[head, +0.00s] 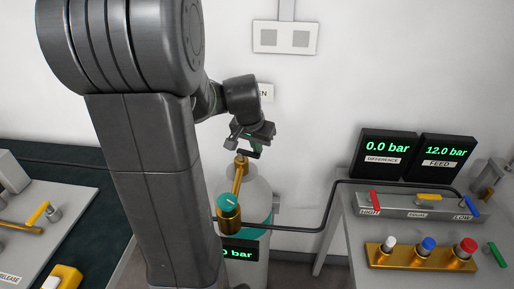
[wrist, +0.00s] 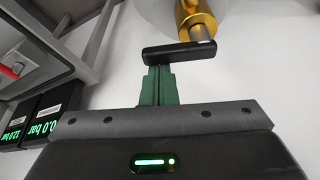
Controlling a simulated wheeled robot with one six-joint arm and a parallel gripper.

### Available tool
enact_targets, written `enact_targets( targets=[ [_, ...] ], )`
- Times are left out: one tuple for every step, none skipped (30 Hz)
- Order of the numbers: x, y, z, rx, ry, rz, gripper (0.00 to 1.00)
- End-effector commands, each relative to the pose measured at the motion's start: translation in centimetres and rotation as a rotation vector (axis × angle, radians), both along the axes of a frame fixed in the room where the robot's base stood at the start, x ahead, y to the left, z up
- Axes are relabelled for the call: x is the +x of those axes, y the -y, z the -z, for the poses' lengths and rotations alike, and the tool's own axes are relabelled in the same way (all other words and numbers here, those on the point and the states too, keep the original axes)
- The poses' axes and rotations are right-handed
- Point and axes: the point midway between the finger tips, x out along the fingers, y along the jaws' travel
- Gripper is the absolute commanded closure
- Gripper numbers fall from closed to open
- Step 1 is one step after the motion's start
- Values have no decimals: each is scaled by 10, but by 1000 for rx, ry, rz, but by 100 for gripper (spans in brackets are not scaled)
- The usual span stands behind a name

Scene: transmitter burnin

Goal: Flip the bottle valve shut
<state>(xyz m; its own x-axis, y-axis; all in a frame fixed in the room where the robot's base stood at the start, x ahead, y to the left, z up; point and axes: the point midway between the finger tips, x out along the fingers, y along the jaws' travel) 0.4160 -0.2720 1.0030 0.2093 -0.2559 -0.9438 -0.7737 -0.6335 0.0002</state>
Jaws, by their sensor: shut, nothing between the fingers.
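The bottle (head: 257,188) is a pale cylinder with a teal lower part, standing against the wall and partly hidden by my arm. A brass valve (wrist: 195,18) sits at its top, with a black bar handle (wrist: 180,52) that runs crosswise in the wrist view. The handle also shows small and dark in the head view (head: 249,153). My gripper (wrist: 157,70) has its green fingers shut together and empty. Their tips are right at the handle's left half; I cannot tell whether they touch it. In the head view my gripper (head: 260,142) is just above the bottle top.
A dark pipe (head: 326,205) runs right to a bench with coloured levers and displays (head: 388,153). A left bench (head: 40,222) holds more valves.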

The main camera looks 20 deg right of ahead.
Motion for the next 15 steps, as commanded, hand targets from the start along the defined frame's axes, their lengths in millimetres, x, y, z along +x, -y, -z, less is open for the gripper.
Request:
enact_targets(
  targets=[
    [-2,-2,5,-1,1,42,100],
    [-3,-3,5,-1,-1,70,100],
    [-4,-4,5,0,0,108,100],
    [-5,-5,5,-1,-1,137,100],
    [-6,-6,5,-1,-1,166,100],
    [-8,-7,5,-1,0,205,100],
    [-9,-8,5,-2,0,232,100],
    [-9,-9,4,-1,1,261,100],
    [-11,-10,5,0,0,299,100],
    [-11,-11,4,-1,0,328,100],
    [-12,-12,4,-1,-1,356,100],
    [-13,-13,4,0,0,394,100],
    [-14,-14,4,0,-2,423,100],
    [-15,-16,4,-1,-1,451,100],
    [-16,-17,4,-1,-1,489,100]
  ],
)
